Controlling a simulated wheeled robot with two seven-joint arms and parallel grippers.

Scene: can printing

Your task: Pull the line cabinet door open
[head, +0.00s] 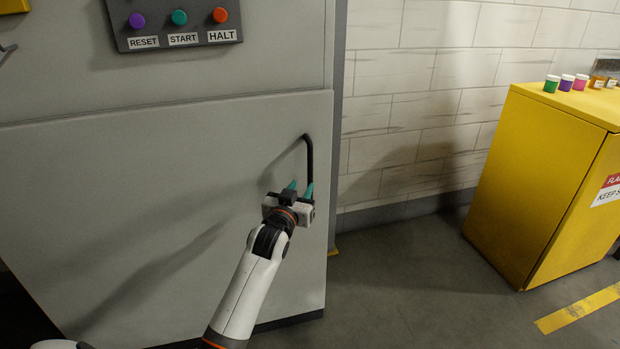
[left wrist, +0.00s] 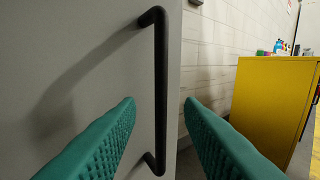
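The line cabinet door (head: 160,210) is a large grey panel on the left of the head view, below the button panel. I cannot tell whether it is fully closed. Its black vertical bar handle (head: 309,158) is near the door's right edge. In the left wrist view the handle (left wrist: 160,85) stands upright between my fingers. My left gripper (head: 301,187) is at the handle's lower part, its teal fingers open, one on each side of the bar. The fingers (left wrist: 159,103) show gaps to the bar on both sides. My right gripper is not in view.
A panel (head: 175,22) with RESET, START and HALT buttons is above the door. A yellow cabinet (head: 535,175) with small colored jars (head: 567,82) on top stands at the right. Clear grey floor (head: 410,250) lies between it and the door.

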